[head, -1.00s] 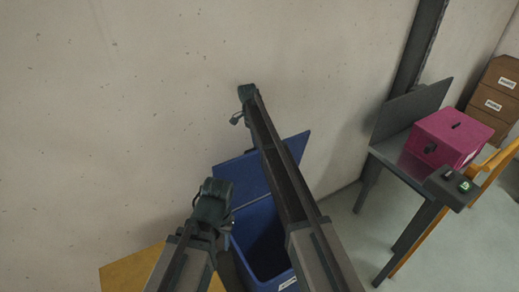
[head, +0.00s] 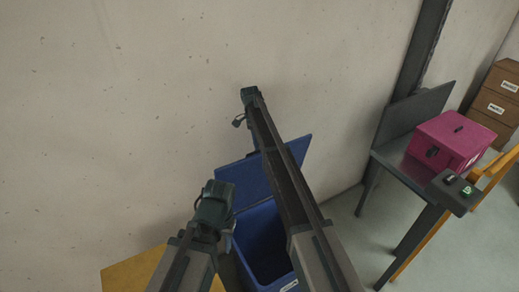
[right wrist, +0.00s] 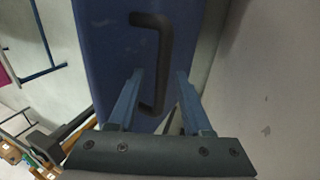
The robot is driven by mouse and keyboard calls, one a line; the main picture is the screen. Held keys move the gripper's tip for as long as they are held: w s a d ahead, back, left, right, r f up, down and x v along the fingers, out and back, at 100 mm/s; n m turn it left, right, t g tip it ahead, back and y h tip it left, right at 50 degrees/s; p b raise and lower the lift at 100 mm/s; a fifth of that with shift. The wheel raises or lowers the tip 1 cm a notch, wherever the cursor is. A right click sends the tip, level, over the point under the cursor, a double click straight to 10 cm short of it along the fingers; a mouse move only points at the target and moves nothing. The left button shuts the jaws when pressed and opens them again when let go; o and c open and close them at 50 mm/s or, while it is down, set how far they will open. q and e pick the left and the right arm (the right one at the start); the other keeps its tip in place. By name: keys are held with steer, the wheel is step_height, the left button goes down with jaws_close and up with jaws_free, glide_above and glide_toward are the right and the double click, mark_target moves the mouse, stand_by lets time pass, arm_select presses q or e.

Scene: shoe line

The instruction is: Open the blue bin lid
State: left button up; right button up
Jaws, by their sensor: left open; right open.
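The blue bin (head: 262,240) stands below the wall, with its lid (head: 240,180) swung up and its inside showing. My right arm crosses in front of the lid in the head view, and its gripper is not clear there. In the right wrist view the lid (right wrist: 105,50) fills the middle, with a dark handle (right wrist: 163,45) on its face. My right gripper (right wrist: 160,74) is open, its two fingers on either side of the handle's lower end; contact cannot be told. My left gripper (head: 229,238) is open, low beside the bin's left side, and partly hidden by its own arm.
A pink box (head: 446,141) sits on a dark grey table (head: 395,155) at the right. Brown drawers (head: 497,100) stand behind it, and a yellow-brown chair (head: 490,175) is nearby. A yellowish surface (head: 132,272) lies at the lower left. The wall is close behind the lid.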

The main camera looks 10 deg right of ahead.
steer(key=shift+r+p, duration=0.35)
steer(key=shift+r, duration=0.15)
steer(key=r+p, duration=0.1)
steer(key=r, duration=0.1)
steer(key=p, duration=0.1)
steer(key=shift+s+r+p, duration=0.25)
steer(key=shift+r+p, duration=0.1)
steer(key=shift+r, duration=0.05)
steer(key=s+a, duration=0.2)
steer(key=s, duration=1.3)
steer(key=shift+s+r+p, duration=0.2)
steer(key=shift+r+p, duration=0.2)
